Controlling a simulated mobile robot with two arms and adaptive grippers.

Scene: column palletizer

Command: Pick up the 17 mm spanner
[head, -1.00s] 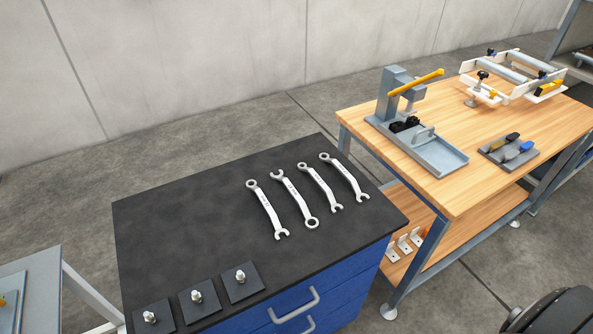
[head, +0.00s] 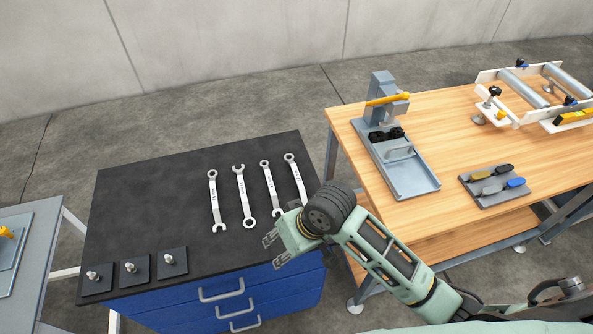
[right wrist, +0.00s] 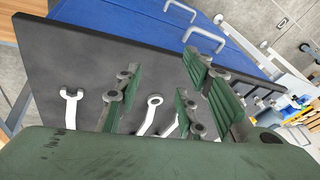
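Several silver combination spanners lie side by side on the black top of the blue cabinet (head: 140,215). The leftmost spanner (head: 214,202) and the third (head: 269,186) have the ring end away from me; the second (head: 244,197) has its open end away. The rightmost spanner (head: 296,178) is partly hidden behind my right gripper. Size marks are too small to read, so I cannot tell which is 17 mm. My right gripper (head: 274,250) is open and empty over the cabinet's front edge; in the right wrist view its fingers (right wrist: 160,95) are apart with spanner ends beyond. My left gripper is out of view.
Several dark plates with bolts (head: 132,272) sit at the cabinet's front left. A wooden workbench (head: 440,135) with a press (head: 385,130) and a tool tray (head: 495,186) stands to the right. The black top left of the spanners is clear.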

